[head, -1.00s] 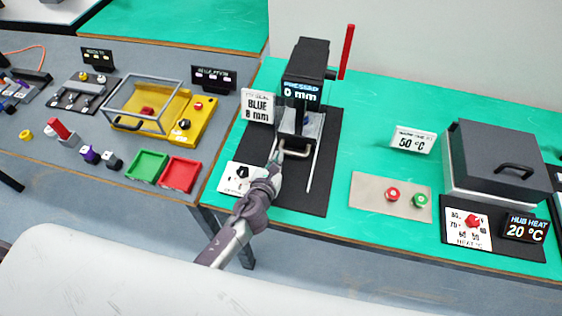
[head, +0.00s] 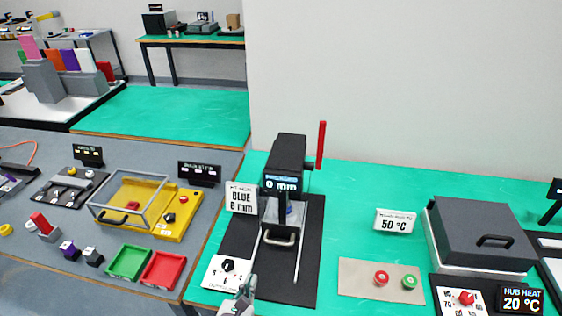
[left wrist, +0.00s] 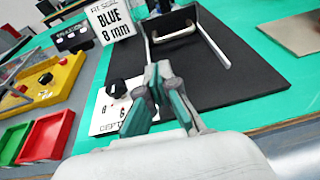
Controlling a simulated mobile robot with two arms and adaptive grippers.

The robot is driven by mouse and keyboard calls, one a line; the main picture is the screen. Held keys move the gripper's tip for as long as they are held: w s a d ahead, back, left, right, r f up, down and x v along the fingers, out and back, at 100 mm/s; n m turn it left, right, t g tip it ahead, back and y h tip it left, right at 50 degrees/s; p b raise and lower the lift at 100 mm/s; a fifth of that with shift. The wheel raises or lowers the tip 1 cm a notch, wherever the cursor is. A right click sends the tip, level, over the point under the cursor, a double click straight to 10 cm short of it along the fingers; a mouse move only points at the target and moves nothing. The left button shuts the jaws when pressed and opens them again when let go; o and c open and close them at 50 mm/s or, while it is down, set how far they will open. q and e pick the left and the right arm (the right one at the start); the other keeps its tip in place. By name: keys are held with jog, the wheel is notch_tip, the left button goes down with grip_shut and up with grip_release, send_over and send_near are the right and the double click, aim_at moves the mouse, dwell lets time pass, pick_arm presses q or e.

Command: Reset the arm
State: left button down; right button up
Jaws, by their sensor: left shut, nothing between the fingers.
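My left gripper (head: 240,300) shows at the bottom edge of the head view, in front of the press station. In the left wrist view its fingers (left wrist: 158,82) are together with nothing between them, over the white dial card (left wrist: 105,105) and the edge of the black mat (left wrist: 240,85). It is apart from the press's metal handle (head: 280,238). The black press (head: 287,155) has a red lever (head: 321,145) standing up and a display reading 0 mm. My right gripper is in neither view.
A sign (head: 241,198) reads BLUE 8 mm. Green (head: 129,262) and red (head: 163,270) trays lie left on the grey table. A plate with two buttons (head: 381,280) and a grey lidded heater box (head: 482,237) stand right.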

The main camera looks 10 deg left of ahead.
pick_arm(q)
jog(key=shift+a, duration=0.15)
jog(key=s+a+n+g+y, duration=0.25)
jog(key=a+n, duration=0.25)
jog(key=n, duration=0.6)
jog(key=s+a+n+g+y, duration=0.2)
jog(key=s+a+n+g, duration=0.15)
jog(key=n, duration=0.65)
jog(key=s+d+r+n+g+h, duration=0.25)
jog(key=s+n+g+h, duration=0.2)
jog(key=s+n, duration=0.9)
notch_tip(320, 180, down, 29)
jog(key=g+y+b, duration=0.1)
jog(key=g+b, duration=0.1)
jog(key=s+a+f+b, duration=0.1)
jog(key=s+a+f, duration=0.1)
jog(key=s+f, duration=0.6)
jog(key=s+a+f+g+b, duration=0.1)
jog(key=s+f, duration=0.8)
jog(key=shift+s+a+f, duration=0.25)
jog(key=shift+a, duration=0.1)
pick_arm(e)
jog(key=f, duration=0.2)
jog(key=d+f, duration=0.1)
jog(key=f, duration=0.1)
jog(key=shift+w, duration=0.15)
